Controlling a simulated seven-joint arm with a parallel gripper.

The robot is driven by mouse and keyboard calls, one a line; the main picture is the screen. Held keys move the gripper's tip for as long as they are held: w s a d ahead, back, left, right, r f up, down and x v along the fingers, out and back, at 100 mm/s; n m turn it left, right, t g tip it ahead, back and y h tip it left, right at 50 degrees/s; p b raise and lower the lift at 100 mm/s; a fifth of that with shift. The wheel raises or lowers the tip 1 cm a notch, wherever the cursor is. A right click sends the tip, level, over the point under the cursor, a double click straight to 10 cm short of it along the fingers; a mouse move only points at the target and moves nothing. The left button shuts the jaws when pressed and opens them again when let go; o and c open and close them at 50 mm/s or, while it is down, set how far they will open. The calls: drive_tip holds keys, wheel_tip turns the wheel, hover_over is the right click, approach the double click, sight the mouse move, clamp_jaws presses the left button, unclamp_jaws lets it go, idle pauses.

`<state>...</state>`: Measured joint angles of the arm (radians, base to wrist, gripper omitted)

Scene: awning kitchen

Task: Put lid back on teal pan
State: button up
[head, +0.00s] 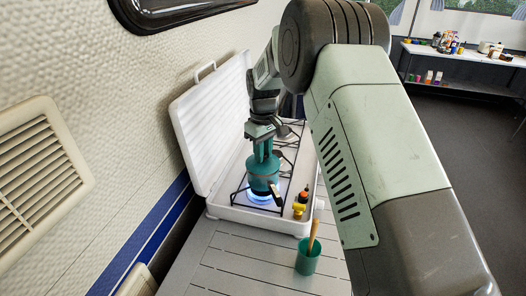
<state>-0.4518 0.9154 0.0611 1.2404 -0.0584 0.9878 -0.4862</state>
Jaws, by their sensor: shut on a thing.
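The teal pan (264,183) stands on the front burner of a white camp stove, over a blue flame. The teal lid (263,169) shows only as a small area between the fingers and the pan. I cannot tell whether it rests on the rim or is slightly above it.
The white stove (242,212) has its cover raised against the wall side. Small yellow and orange-topped bottles (301,203) stand at its front right. A green cup (308,262) with a wooden utensil stands on the slatted table (240,258). A shelf (465,55) with goods is far right.

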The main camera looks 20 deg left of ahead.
drive_tip(key=o, duration=0.9)
drive_tip(key=shift+o, duration=0.3)
drive_tip(key=o, duration=0.4)
drive_tip(key=shift+r, duration=2.5)
clamp_jaws()
